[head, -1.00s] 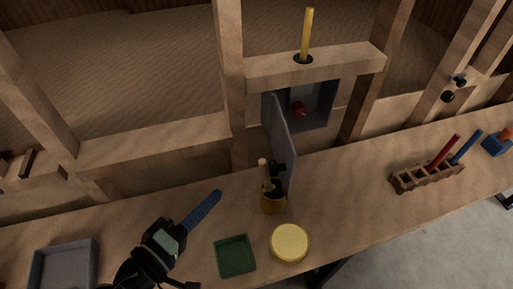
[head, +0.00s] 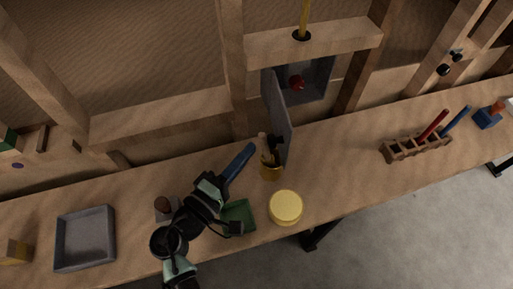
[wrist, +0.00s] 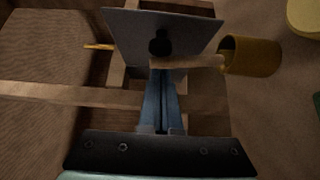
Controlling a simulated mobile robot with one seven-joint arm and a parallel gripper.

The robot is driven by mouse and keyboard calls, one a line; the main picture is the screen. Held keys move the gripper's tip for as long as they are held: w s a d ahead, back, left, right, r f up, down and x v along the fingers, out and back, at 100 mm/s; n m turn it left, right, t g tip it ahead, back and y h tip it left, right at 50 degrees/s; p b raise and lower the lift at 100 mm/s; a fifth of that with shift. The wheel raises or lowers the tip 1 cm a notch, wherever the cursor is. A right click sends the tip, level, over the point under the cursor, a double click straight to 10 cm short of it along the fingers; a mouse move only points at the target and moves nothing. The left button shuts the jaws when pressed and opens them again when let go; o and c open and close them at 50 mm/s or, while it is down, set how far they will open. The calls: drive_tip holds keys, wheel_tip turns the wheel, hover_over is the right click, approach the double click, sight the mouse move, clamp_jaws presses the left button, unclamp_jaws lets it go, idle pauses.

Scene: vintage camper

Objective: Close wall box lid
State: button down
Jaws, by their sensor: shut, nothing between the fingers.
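The grey wall box (head: 318,78) is set between wooden studs, with a red object (head: 297,82) inside. Its grey lid (head: 276,108) stands wide open, swung out from the left side over the bench. A dark knob on the lid shows in the wrist view (wrist: 160,43). My gripper (head: 250,148) has long blue fingers, shut and empty, just left of the lid's lower part. In the wrist view the fingertips (wrist: 162,73) point at the lid just below the knob; whether they touch it I cannot tell.
A yellow cup (head: 271,173) holding a wooden-handled tool stands close below the lid; the handle crosses near my fingertips in the wrist view. A round yellow lidded tin (head: 286,207), green tray (head: 240,214) and grey tray (head: 62,243) lie on the bench. A tool rack (head: 418,146) stands right.

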drive_tip(key=shift+w+d, duration=0.15)
drive_tip(key=shift+d, duration=1.05)
drive_tip(key=shift+d, duration=0.15)
